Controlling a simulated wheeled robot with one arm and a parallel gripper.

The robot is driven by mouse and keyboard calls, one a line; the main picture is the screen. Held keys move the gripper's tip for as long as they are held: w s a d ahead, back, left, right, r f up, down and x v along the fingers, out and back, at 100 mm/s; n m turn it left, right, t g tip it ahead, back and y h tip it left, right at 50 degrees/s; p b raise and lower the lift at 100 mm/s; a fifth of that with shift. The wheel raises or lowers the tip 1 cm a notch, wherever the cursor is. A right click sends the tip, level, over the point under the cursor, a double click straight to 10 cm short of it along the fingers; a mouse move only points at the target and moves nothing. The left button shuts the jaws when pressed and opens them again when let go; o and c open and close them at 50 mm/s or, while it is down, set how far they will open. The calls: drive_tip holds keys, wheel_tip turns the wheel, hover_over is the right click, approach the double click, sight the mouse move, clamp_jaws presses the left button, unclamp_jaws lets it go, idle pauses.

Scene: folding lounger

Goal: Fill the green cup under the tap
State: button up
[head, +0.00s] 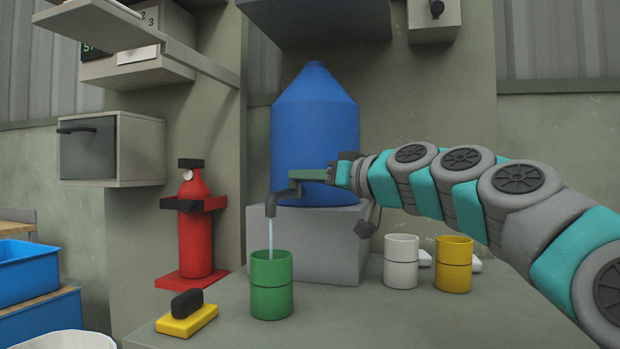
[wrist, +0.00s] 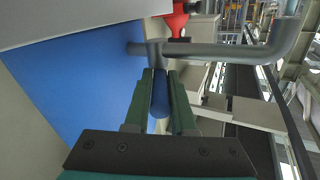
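The green cup (head: 271,290) stands upright on the counter, under the spout of the grey tap (head: 271,208). A thin pale stream of water (head: 270,236) runs from the spout into the cup. The water level inside is not visible. My gripper (head: 305,174) is at the tap, in front of the blue tank (head: 315,125). In the wrist view its green fingers lie close on both sides of a blue tap handle (wrist: 158,112) and appear shut on it. The tap's grey pipe (wrist: 210,49) lies just beyond the fingertips.
A white cup (head: 401,268) and a yellow cup (head: 453,270) stand to the right on the counter (head: 390,318). A yellow block with a black top (head: 187,318) lies left of the green cup. A red extinguisher (head: 195,230) stands further left. The counter's front middle is clear.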

drive_tip(key=o, duration=0.4)
drive_tip(key=shift+s+d, duration=0.1)
drive_tip(key=shift+s, duration=0.05)
drive_tip(key=shift+v, duration=3.75)
